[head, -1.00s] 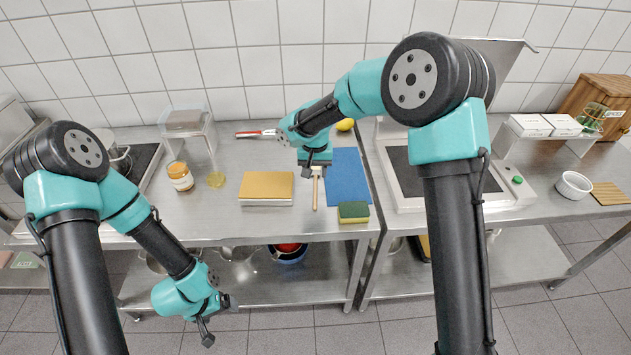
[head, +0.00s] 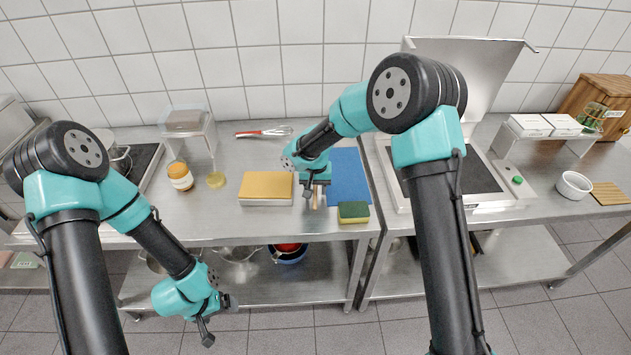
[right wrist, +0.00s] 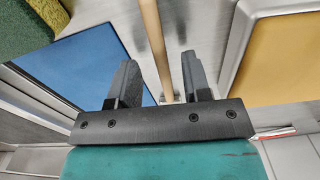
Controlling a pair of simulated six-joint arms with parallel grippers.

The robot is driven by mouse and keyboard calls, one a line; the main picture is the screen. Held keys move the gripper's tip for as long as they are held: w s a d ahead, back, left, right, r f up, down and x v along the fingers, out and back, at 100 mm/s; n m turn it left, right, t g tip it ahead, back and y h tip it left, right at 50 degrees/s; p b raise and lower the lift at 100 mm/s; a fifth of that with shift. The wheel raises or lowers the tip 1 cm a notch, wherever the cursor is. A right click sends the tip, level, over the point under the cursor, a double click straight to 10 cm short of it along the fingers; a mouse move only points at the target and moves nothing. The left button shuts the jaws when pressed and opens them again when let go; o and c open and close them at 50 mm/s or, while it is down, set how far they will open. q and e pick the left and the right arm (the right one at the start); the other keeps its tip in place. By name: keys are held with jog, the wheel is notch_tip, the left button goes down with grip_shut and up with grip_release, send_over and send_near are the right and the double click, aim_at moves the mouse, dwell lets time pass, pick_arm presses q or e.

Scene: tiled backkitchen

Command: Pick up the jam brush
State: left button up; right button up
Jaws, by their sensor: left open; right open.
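The jam brush has a pale wooden handle (head: 318,201) and lies on the steel worktop (head: 225,222) between a yellow-topped block and a blue mat. In the head view my right gripper (head: 309,193) covers most of it. In the right wrist view the handle (right wrist: 152,40) runs between the two open fingers of my right gripper (right wrist: 158,72), with visible gaps on both sides. Whether the fingers are at handle height I cannot tell. The brush's head is hidden. My left gripper (head: 206,332) is open and empty, low in front of the worktop.
The yellow-topped block (head: 266,186) is close left of the brush. The blue mat (head: 348,178) and a green-yellow sponge (head: 353,211) are close right. A red-handled whisk (head: 262,132) lies behind. A jar (head: 180,176) stands further left. The worktop's front strip is clear.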

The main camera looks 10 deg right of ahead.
jog(key=shift+f, duration=0.8)
jog(key=shift+c, duration=0.2)
grip_shut()
